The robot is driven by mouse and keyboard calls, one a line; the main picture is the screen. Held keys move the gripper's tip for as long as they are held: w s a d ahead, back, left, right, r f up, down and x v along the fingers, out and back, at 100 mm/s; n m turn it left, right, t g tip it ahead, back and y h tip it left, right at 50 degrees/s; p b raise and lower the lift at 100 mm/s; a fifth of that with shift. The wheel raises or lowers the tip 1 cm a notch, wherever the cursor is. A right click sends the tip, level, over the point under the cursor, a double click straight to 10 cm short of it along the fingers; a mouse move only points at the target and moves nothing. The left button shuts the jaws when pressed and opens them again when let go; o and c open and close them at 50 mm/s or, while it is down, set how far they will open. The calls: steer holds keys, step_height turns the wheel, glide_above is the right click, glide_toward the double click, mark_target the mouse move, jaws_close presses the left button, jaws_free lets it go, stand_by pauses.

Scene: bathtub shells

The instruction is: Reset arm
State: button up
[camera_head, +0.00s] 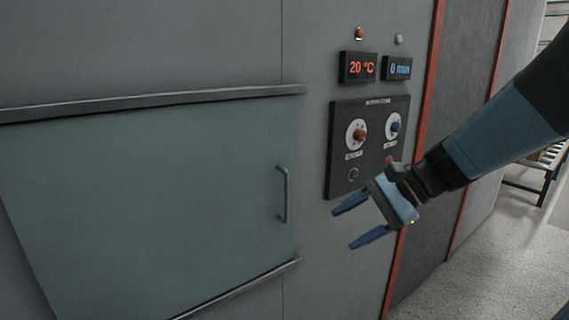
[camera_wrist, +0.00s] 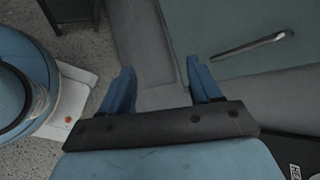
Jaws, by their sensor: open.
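My gripper (camera_head: 350,226) is open and empty in the head view, with its two blue fingers apart and pointing left. It hangs in front of the grey machine wall, just below the control panel (camera_head: 342,180) and right of the door handle (camera_head: 282,194). In the wrist view my gripper (camera_wrist: 162,88) also shows open, with nothing between the fingers. The handle (camera_wrist: 253,46) lies to the upper right there, apart from the fingers. My arm reaches in from the right in the head view and covers the lower right of the panel.
A large grey-green sliding door (camera_head: 150,200) sits between two rails on the left. Red and blue knobs are on the panel, below displays reading 20 °C (camera_head: 358,67) and 0 min (camera_head: 398,68). Open speckled floor (camera_head: 490,270) lies at the lower right, with a roller stand (camera_head: 540,168) behind.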

steer(key=s+d+r+n+t+h, duration=0.4)
steer(key=s+d+n+h, duration=0.1)
steer(key=d+n+h, duration=0.5)
steer(key=shift+s+d+t, duration=0.15)
steer(key=shift+s+t, duration=0.15)
stand_by(1.2)
